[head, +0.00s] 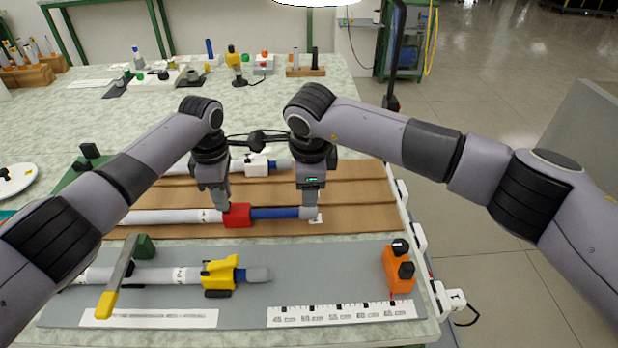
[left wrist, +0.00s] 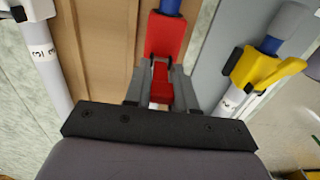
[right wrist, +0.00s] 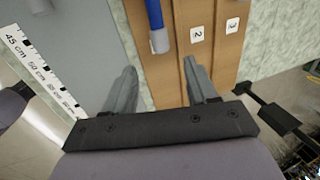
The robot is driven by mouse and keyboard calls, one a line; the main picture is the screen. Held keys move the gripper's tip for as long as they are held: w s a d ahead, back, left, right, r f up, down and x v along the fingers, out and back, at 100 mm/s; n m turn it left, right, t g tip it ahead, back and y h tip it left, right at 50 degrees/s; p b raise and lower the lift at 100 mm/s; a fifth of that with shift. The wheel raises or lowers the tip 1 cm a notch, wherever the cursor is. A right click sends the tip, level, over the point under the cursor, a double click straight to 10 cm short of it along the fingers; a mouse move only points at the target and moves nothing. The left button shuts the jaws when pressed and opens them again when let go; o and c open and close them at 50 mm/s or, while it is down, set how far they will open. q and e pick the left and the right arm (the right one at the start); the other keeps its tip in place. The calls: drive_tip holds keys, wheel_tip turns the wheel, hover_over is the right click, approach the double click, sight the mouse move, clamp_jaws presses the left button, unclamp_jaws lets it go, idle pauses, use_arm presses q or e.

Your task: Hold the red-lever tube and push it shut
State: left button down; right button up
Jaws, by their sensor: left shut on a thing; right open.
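The red-lever tube lies in the nearest groove of the brown wooden board, with a white outer tube (head: 170,216), a red lever clamp (head: 238,214) and a blue inner rod (head: 275,213) ending in a grey tip (head: 308,213). My left gripper (head: 222,205) is shut on the tube at its red lever; the left wrist view shows the fingers (left wrist: 160,95) around the red part (left wrist: 165,40). My right gripper (head: 311,208) is open at the grey tip; in the right wrist view the tip (right wrist: 160,42) lies ahead of the open fingers (right wrist: 160,85), not between them.
A yellow-lever tube (head: 220,273) lies on the grey mat (head: 330,270) in front, with a ruler strip (head: 340,313) and an orange block (head: 398,270). A white-lever tube (head: 257,165) lies in a farther groove. Small tools stand at the back.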

drive_tip(key=shift+s+r, duration=0.2)
drive_tip(key=shift+r, duration=0.4)
